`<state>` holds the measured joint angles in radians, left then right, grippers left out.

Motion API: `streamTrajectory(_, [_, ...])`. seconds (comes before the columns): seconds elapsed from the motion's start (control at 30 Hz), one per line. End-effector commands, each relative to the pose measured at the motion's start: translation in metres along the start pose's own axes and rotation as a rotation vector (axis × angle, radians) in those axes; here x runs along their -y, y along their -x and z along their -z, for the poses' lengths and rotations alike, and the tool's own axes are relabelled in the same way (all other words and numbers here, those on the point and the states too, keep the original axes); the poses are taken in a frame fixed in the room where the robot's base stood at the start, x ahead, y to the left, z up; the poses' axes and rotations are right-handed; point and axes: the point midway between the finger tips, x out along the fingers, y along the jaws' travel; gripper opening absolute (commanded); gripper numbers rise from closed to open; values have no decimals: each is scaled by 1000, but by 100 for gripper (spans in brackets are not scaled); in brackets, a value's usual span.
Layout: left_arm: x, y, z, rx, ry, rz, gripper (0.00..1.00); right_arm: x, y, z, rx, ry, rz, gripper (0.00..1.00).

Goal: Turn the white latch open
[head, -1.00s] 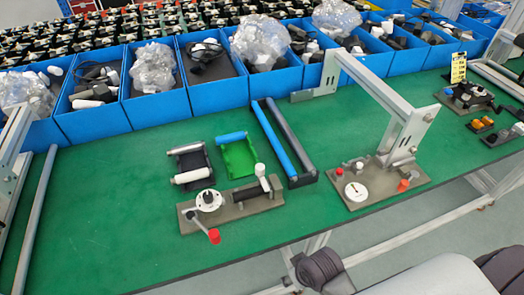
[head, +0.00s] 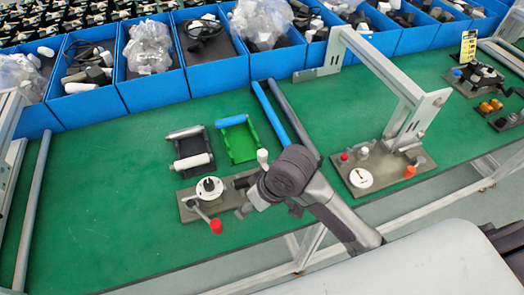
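On the left grey fixture plate (head: 186,207) sits a round white dial (head: 207,188) with a black knob, and a lever ending in a red ball (head: 216,226). A white upright peg (head: 262,157) stands at the plate's right end; I cannot tell which white part is the latch. My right gripper (head: 247,201) comes in from the lower right, over the plate's right end, just below the peg and right of the dial. It hides that end of the plate. Its fingers are too small and dark to tell open from shut. My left gripper is not in view.
A second fixture plate (head: 375,178) with a white disc (head: 361,177) and red caps stands right, beside a grey metal frame (head: 378,62). Black and green trays (head: 239,139) and blue and grey bars lie behind. Blue bins (head: 149,92) line the back. The left green tabletop (head: 100,210) is clear.

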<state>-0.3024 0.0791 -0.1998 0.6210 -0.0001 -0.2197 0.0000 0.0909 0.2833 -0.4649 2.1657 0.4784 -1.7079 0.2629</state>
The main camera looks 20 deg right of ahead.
Motion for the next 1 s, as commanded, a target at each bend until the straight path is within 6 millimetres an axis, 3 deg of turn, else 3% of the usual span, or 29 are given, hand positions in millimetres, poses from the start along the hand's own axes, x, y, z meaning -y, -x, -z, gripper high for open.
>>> streamTrajectory(0.1, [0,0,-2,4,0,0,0,-2,11,40,55,55,-2,53])
streamTrajectory(0.27, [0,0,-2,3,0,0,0,-22,39,83,169,64,-60,53])
streamTrajectory(0.5, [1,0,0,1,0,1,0,-66,104,129,296,-47,-194,53])
streamTrajectory(0.6, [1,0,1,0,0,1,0,-77,125,138,317,-91,-225,53])
streamTrajectory(0.73, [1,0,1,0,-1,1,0,-83,135,142,332,-119,-240,53])
streamTrajectory(0.87, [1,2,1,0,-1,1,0,-85,127,138,336,-122,-240,53])
streamTrajectory(1.0, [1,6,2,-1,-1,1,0,-90,105,130,337,-123,-240,53])
